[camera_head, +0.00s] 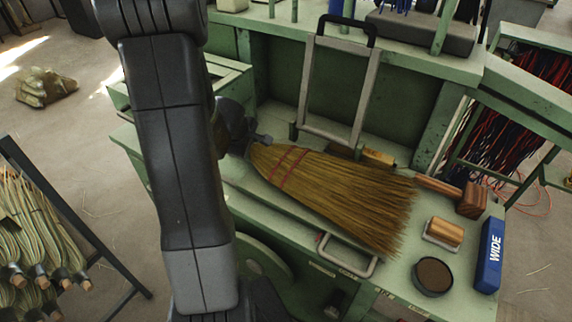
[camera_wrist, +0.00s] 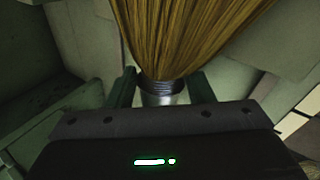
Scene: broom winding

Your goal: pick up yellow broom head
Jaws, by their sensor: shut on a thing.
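The yellow broom head (camera_head: 335,188) lies lengthwise over the green workbench in the head view, its bristles fanned toward the right and red stitching near its narrow end. My gripper (camera_head: 258,138) is at that narrow left end, partly hidden behind my arm. In the wrist view, my gripper (camera_wrist: 161,90) has its two fingers on either side of the metal-banded neck of the broom head (camera_wrist: 185,35), shut on it. The bristles spread away from the fingers. I cannot tell whether the broom head touches the bench.
On the green workbench (camera_head: 240,205) are a mallet (camera_head: 470,199), a wood-backed brush (camera_head: 443,233), a round dark tin (camera_head: 433,277) and a blue box (camera_head: 489,256) at the right. A metal frame (camera_head: 366,100) stands behind the broom head. Broom bundles (camera_head: 35,235) sit at lower left.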

